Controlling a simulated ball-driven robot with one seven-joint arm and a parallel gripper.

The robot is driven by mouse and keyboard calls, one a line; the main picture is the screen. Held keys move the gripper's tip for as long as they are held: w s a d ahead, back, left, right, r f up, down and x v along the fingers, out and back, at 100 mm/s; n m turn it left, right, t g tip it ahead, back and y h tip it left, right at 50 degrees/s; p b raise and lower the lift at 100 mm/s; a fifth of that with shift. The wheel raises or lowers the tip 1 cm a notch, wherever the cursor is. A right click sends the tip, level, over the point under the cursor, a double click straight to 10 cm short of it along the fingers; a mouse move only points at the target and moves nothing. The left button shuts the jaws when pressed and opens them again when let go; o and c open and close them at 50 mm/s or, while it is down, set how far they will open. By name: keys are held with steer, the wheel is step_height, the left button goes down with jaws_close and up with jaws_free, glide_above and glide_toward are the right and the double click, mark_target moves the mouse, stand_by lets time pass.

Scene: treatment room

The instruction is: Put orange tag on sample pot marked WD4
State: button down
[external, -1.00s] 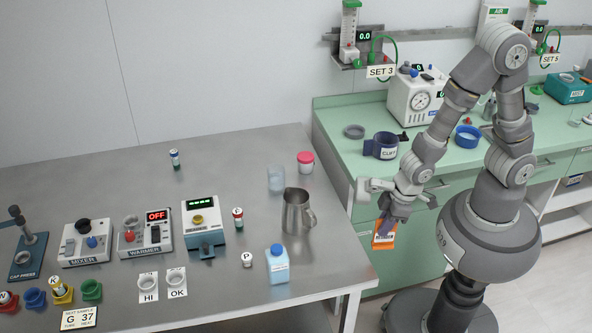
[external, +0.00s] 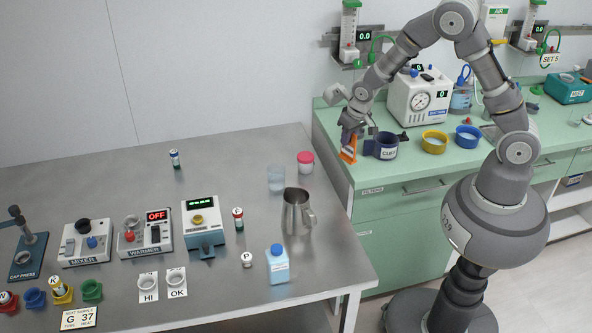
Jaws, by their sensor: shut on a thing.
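Whether the tag touches anything is hard to tell. No marking WD4 can be read in this view. A small pot with a pink-red lid (external: 305,158) stands at the back right of the steel table, left of my gripper and apart from it; its label is too small to read.
The green counter (external: 408,170) holds the blue CUFF ring (external: 383,146), a yellow ring (external: 434,142), a blue ring (external: 468,136) and a white gauge machine (external: 418,103). On the steel table (external: 100,185) stand a metal jug (external: 297,212), a clear beaker (external: 276,178) and a blue-capped bottle (external: 278,265).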

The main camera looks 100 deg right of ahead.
steer(key=shift+s+d, duration=0.2)
steer(key=shift+d, duration=0.25)
steer(key=shift+w+d+f+b, duration=0.5)
steer(key=shift+w+d+f, duration=0.35)
steer(key=shift+w+d, duration=1)
steer(key=shift+w+d+f+b, duration=0.5)
steer(key=shift+w+d+f, duration=0.35)
steer(key=shift+w+d, duration=1.05)
steer(key=shift+w+d+f+b, duration=0.5)
steer(key=shift+w+d+f, duration=0.35)
steer(key=shift+w+d, duration=1)
steer(key=c, duration=1.2)
jaws_free()
steer(key=shift+o, duration=0.2)
steer(key=p+v, duration=0.2)
steer(key=v, duration=1)
steer(key=shift+p, duration=0.3)
steer(key=shift+w+r, duration=0.1)
steer(key=shift+r, duration=0.05)
